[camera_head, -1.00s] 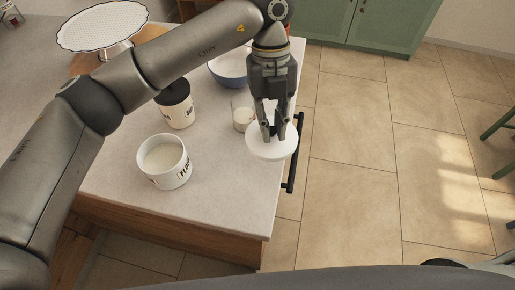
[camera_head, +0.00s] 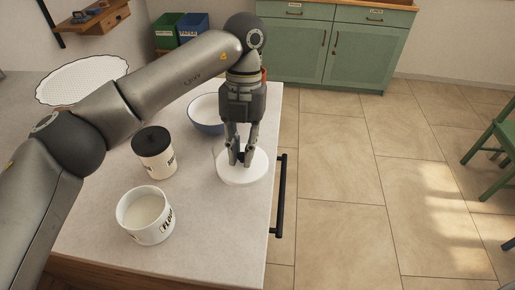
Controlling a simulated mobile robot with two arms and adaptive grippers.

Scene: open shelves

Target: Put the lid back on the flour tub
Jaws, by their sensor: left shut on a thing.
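The flour tub (camera_head: 133,223) is a white, round, open tub on the counter, with white flour showing inside and part of its label facing front right. My left gripper (camera_head: 240,158) is shut on the knob of a round white lid (camera_head: 245,174). The lid is roughly level, near the counter's right edge, to the right of and farther back than the tub. The fingers hide the knob, and I cannot tell how high the lid is above the counter. My right gripper is out of view.
A dark-lidded canister (camera_head: 155,164) stands behind the tub. A blue-and-white bowl (camera_head: 203,115) is behind my gripper, and a clear glass (camera_head: 217,150) is partly hidden beside the lid. A white cake stand (camera_head: 84,78) is at the back left. The counter in front of the lid is clear.

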